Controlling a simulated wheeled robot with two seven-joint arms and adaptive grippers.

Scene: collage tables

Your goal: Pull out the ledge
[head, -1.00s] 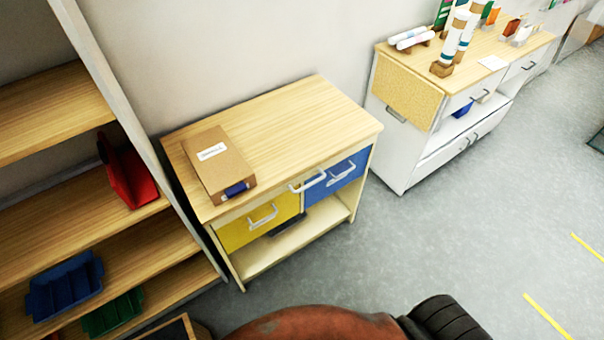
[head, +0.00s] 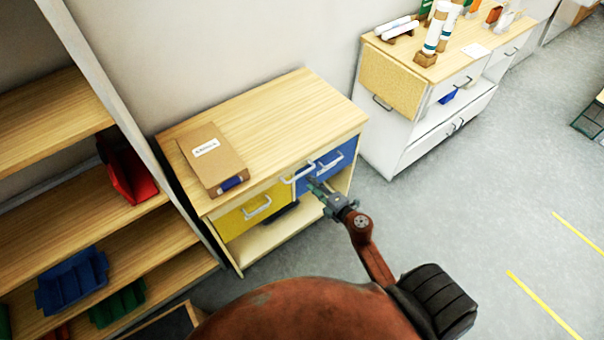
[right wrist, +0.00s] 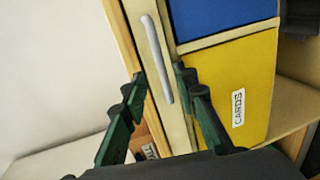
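The ledge shows as a thin pale front strip (right wrist: 147,40) under the table top of the small wooden cabinet, above a yellow and a blue drawer. It looks pushed in. Its light bar handle (head: 298,172) also shows in the right wrist view (right wrist: 158,58). My right gripper (head: 313,184) is in front of the cabinet, close to the handle. In the right wrist view the open fingers (right wrist: 160,76) stand on either side of the handle's lower part, with nothing gripped; whether they touch it I cannot tell. My left gripper is not in view.
The yellow drawer (head: 252,212) and blue drawer (head: 326,170) have their own handles near the ledge. A brown box (head: 212,160) lies on the cabinet top (head: 290,105). A shelf rack with bins stands left, a white cabinet (head: 400,135) right. The floor at right is open.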

